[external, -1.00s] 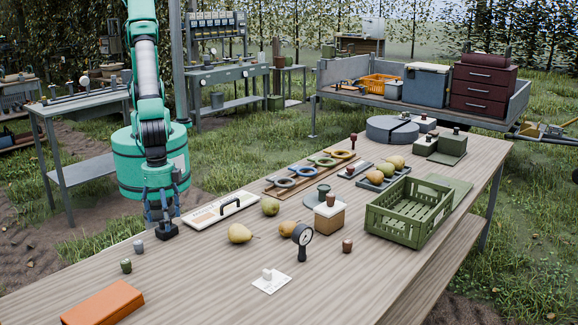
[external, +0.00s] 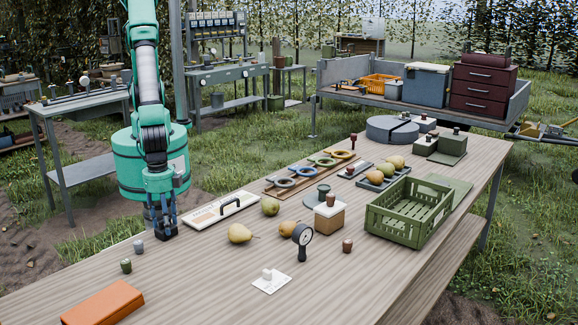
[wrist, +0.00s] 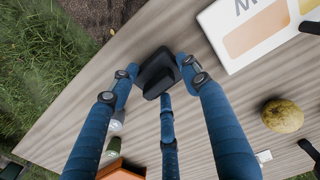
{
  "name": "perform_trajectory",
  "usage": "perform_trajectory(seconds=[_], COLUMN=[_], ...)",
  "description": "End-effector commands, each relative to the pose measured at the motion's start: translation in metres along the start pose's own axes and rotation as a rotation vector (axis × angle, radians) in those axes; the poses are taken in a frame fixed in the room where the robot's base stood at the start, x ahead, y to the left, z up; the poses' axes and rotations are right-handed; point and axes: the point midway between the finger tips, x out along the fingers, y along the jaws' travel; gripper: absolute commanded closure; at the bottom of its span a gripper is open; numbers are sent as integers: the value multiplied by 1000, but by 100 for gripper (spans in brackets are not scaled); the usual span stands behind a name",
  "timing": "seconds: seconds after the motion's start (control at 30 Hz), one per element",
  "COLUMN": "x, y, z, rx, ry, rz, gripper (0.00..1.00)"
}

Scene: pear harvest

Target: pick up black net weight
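The black net weight (wrist: 158,70) is a dark block with a raised top piece, on the table's near left edge. In the wrist view it sits between the three blue fingers of my gripper (wrist: 160,74). Two fingertips lie against its sides and the third is at its lower edge. In the external view my gripper (external: 163,230) points straight down at the tabletop, its fingertips drawn in around the weight and hiding most of it. I see no clear gap between the weight and the table.
A white board with a black handle (external: 222,210) lies close to the right of my gripper. Two small weights, grey (external: 138,246) and green (external: 126,265), stand to the front left. An orange case (external: 102,302) is nearer the front. Pears and a dial gauge (external: 302,240) are farther right.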

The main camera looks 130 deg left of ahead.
Motion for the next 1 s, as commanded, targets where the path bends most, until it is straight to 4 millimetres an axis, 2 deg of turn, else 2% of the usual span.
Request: perform_trajectory(seconds=[0.03,0.1,0.47,0.67,0.8,1.0], x=[0,0,-4,-21,-41,-40], y=[0,0,1,1,0,-21], z=[0,0,0,-1,0,33], rx=[0,0,0,0,0,0], ry=[0,1,1,3,2,-1], rz=[0,1,1,2,1,0], gripper=[78,90,90,90,90,90])
